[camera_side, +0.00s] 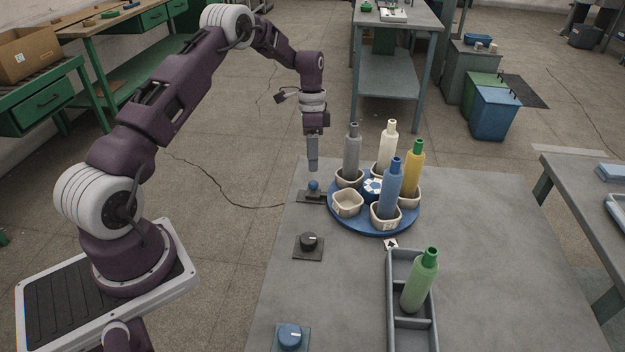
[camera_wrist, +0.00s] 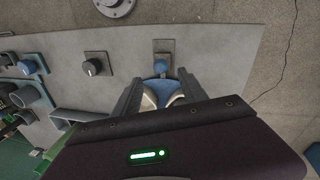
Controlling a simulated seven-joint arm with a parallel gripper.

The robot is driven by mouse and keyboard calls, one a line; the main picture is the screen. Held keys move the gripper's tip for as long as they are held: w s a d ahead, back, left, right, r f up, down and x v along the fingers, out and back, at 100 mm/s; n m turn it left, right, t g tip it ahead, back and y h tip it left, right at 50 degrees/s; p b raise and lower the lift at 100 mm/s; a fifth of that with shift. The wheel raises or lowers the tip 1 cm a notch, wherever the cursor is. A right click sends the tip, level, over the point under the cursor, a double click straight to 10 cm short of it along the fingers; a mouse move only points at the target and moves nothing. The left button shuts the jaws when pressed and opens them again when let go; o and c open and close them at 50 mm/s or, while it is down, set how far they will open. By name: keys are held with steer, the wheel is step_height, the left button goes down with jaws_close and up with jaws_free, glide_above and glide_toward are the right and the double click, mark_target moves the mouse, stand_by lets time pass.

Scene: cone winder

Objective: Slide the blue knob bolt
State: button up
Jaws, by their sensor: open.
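My gripper (camera_side: 313,168) points straight down above the knob, with a small gap between fingertips and knob in the side view. In the wrist view my gripper (camera_wrist: 161,76) has its two fingers apart with nothing held between them.
A blue turntable (camera_side: 372,228) with cream cups and several coloured bottles stands close right of the bolt. A black dial (camera_side: 309,241) and a blue dial (camera_side: 290,336) sit nearer the front. A grey tray (camera_side: 394,300) holds a green bottle (camera_side: 420,282). The table's right side is clear.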

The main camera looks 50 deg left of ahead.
steer(key=f, duration=0.5)
steer(key=d+f, duration=0.1)
steer(key=f, duration=0.1)
steer(key=shift+s+f, duration=0.15)
steer(key=shift+s, duration=0.2)
jaws_close()
stand_by(0.9)
